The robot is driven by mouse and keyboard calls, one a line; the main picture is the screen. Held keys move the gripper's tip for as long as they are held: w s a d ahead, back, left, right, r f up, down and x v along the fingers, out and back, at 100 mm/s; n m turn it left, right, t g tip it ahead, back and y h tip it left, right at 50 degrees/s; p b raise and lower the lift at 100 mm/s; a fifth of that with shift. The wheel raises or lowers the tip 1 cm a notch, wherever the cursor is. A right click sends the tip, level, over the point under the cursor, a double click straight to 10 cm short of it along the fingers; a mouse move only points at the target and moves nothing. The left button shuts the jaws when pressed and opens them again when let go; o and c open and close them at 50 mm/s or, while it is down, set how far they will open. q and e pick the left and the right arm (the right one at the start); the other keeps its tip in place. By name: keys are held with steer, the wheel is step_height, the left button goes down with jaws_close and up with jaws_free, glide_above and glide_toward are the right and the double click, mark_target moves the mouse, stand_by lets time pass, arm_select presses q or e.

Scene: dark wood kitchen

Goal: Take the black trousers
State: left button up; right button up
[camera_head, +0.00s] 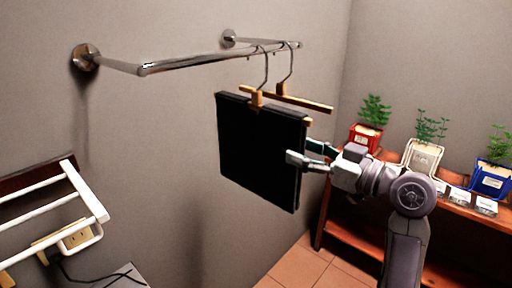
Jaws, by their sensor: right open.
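The black trousers (260,150) hang folded as a flat dark panel from a wooden hanger (257,98) on the metal wall rail (200,61). My right gripper (296,152) comes in from the right with its fingers open at the right edge of the trousers. One finger is in front of the black cloth, and the other is near the edge, partly behind it. I cannot tell whether the fingers touch the cloth. My left gripper is not in view.
A second, empty wooden hanger (300,99) hangs on the rail just behind. A wooden shelf (340,185) with potted plants, red (366,137), white (422,155) and blue (490,180), stands at right. A white rack (75,200) and wall socket (77,240) are at left.

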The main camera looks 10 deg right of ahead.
mark_target(287, 144)
steer(key=shift+w+a+r+p, duration=0.3)
steer(key=shift+w+a+p, duration=0.2)
steer(key=shift+w+p, duration=0.25)
steer(key=x, duration=0.2)
steer(key=shift+w+a+f+p, duration=0.15)
steer(key=shift+w+a+p, duration=0.05)
steer(key=shift+w+p, duration=0.1)
steer(key=shift+w+a+f, duration=0.1)
steer(key=shift+w+a, duration=0.15)
steer(key=shift+d, duration=0.1)
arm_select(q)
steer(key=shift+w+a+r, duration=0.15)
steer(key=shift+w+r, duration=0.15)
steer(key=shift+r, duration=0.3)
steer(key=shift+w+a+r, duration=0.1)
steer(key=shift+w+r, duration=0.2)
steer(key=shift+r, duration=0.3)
arm_select(e)
jaws_close()
